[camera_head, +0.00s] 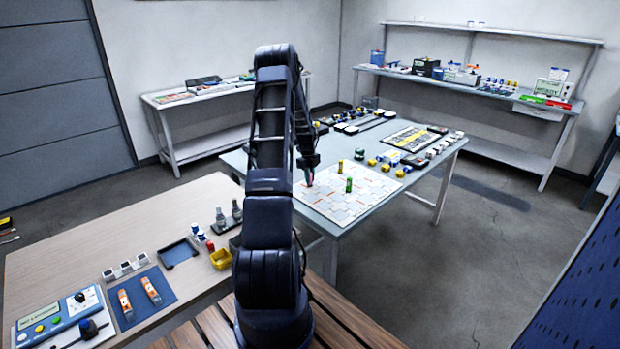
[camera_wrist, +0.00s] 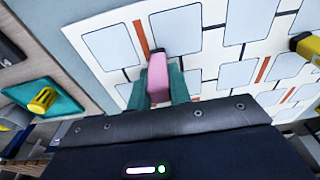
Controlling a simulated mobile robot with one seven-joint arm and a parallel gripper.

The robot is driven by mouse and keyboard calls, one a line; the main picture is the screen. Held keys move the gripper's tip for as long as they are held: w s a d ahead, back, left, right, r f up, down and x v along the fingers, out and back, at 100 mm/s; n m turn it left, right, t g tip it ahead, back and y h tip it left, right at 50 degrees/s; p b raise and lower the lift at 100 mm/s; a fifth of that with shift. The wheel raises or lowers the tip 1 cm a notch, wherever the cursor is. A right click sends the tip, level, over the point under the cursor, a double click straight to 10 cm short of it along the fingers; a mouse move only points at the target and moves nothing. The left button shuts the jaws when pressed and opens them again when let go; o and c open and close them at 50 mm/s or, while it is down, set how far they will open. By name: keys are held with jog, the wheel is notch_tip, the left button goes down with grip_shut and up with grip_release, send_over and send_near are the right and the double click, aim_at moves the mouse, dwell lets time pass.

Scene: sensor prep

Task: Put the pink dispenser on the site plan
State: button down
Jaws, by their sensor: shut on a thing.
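The site plan (camera_head: 345,206) is a white sheet with pale blue blocks and orange lines on the middle table. It also fills much of the wrist view (camera_wrist: 215,45). My gripper (camera_wrist: 160,88) is shut on the pink dispenser (camera_wrist: 157,72), between two teal fingers. In the head view my gripper (camera_head: 308,178) is over the left part of the plan, with a bit of the pink dispenser at its tip. I cannot tell whether the dispenser touches the plan. My arm hides part of the plan's left side.
A green dispenser (camera_head: 349,185) and a yellow one (camera_head: 340,166) stand on the plan. Several yellow and white items line the table behind it. The wooden table (camera_head: 130,225) at the left holds small parts and a yellow bin (camera_head: 221,259). The plan's front right is clear.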

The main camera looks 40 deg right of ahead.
jog(key=shift+f, duration=0.15)
jog(key=c, duration=1.3)
grip_release()
notch_tip(320, 180, up, 12)
jog(key=w, duration=0.2)
jog(key=s+a+r+n+t, duration=0.1)
jog(key=a+r+n, duration=0.4)
jog(key=a+r, duration=0.45)
jog(key=a+r+n+t, duration=0.1)
jog(key=a+r+n, duration=0.5)
jog(key=a, duration=0.7)
jog(key=s+a+r+n+t, duration=0.1)
jog(key=a+r+n, duration=0.4)
jog(key=a+r, duration=0.45)
jog(key=s+a+r+n+t, duration=0.1)
jog(key=s+a+r+n, duration=0.1)
jog(key=s+a+n, duration=0.45)
jog(key=s+a+r+n, duration=0.1)
jog(key=s+a+n, duration=0.25)
jog(key=a, duration=0.55)
jog(key=s+a+f+n+t, duration=0.2)
jog(key=s+a+n, duration=0.8)
jog(key=s, duration=0.4)
jog(key=shift+a, duration=0.3)
